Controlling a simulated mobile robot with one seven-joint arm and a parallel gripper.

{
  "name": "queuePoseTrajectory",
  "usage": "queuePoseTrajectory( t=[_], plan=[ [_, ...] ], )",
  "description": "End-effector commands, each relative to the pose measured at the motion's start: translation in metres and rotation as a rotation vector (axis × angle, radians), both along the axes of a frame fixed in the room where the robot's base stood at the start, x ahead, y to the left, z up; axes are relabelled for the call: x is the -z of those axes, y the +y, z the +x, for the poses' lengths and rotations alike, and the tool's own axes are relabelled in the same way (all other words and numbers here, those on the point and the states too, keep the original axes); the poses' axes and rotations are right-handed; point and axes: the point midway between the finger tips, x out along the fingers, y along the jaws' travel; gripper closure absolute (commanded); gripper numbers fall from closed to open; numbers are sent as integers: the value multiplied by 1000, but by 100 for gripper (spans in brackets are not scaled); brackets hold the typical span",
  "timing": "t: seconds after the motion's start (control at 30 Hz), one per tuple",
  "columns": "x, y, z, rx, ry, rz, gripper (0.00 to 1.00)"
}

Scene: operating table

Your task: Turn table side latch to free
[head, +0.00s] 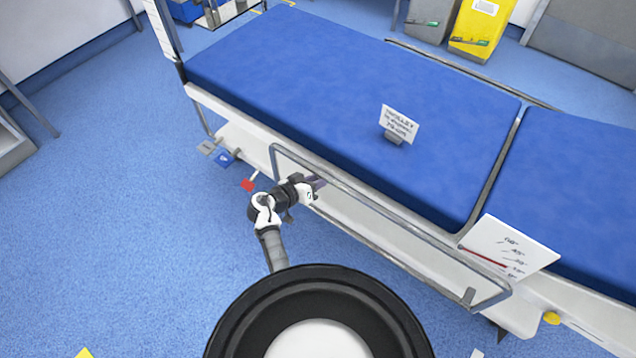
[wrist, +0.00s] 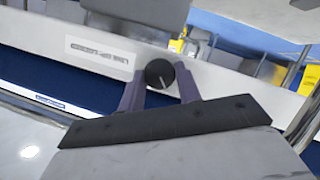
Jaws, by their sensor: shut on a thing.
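The side latch is a round black knob (wrist: 160,72) with a pale line on its face, in the wrist view. It sits on the white side of the operating table (head: 345,90). The line runs diagonally. A label plate (wrist: 100,52), with text too blurred to read, is left of the knob. My gripper (head: 314,186) reaches the table's near side at the grey side rail. In the wrist view its two purple-grey fingers (wrist: 160,84) are shut on the knob, one on each side. In the head view the knob is hidden behind my gripper.
The grey side rail (head: 385,229) runs along the table's near side. Grey, blue and red pedals (head: 228,158) stick out low at the left. A sign (head: 399,124) stands on the blue mattress, and a white chart (head: 508,247) is at the right. The blue floor at left is clear.

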Motion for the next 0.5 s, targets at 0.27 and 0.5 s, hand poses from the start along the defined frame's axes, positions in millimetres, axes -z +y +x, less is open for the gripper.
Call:
queuePoseTrajectory(
  t=[0.27,0.5],
  plan=[
    [3,2,2,0,152,-213,89],
    [4,2,3,0,284,-392,89]
  ],
)
